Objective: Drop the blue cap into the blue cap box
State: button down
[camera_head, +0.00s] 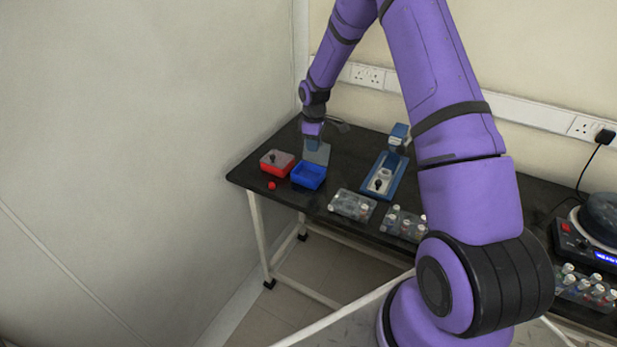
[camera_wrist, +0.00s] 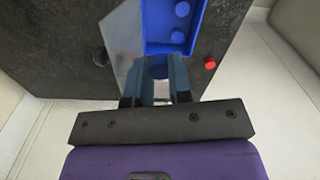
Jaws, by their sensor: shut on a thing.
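The blue cap box (camera_head: 309,177) is an open blue tray near the left end of the black table; it also shows at the top of the wrist view (camera_wrist: 149,22). A few blue caps lie inside it. My gripper (camera_head: 313,141) is above the table just behind the box. In the wrist view, its fingers (camera_wrist: 156,76) are closed around the blue cap (camera_wrist: 158,70), which shows between the fingertips, close to the box's near edge. The cap's height over the table is hard to judge. In the head view the cap is hidden.
A grey translucent plate (camera_head: 317,152) is beside the blue box. A loose red cap (camera_head: 272,185) lies in front. A blue device (camera_head: 383,177) and vial racks (camera_head: 352,205) stand to the right.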

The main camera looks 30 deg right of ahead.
jog(key=shift+f, duration=1.55)
jog(key=c, duration=1)
grip_release()
jog(key=shift+o, duration=0.2)
notch_tip(320, 180, up, 11)
jog(key=shift+f, duration=0.1)
